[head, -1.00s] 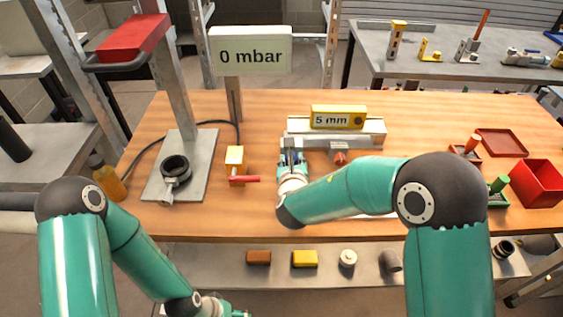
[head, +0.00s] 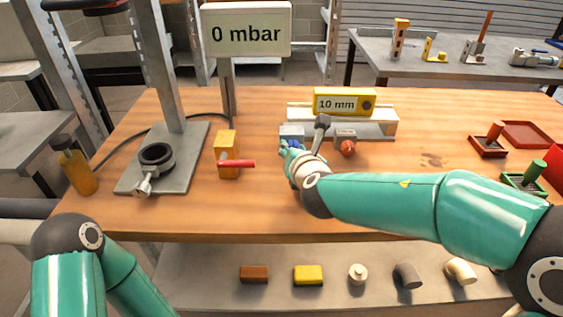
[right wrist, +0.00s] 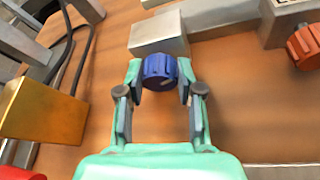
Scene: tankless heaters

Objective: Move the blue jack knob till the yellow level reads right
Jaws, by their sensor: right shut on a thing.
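The yellow level (head: 344,101) lies on the grey beam at the back of the bench, and its display reads 10 mm. The blue jack knob (right wrist: 159,71) sits on the front of a grey block (right wrist: 159,33) at the beam's left end. My right gripper (right wrist: 159,80) is shut on the knob, one finger on each side. In the head view my right gripper (head: 289,149) mostly hides the knob. An orange-red knob (head: 347,148) sits on another block to the right. My left gripper is out of view; only its arm shows.
A yellow block with a red lever (head: 237,164) stands left of my right gripper. A grey stand plate (head: 190,165) and an amber bottle (head: 76,170) are farther left. Red and green trays lie at the right. A sign (head: 246,33) reads 0 mbar.

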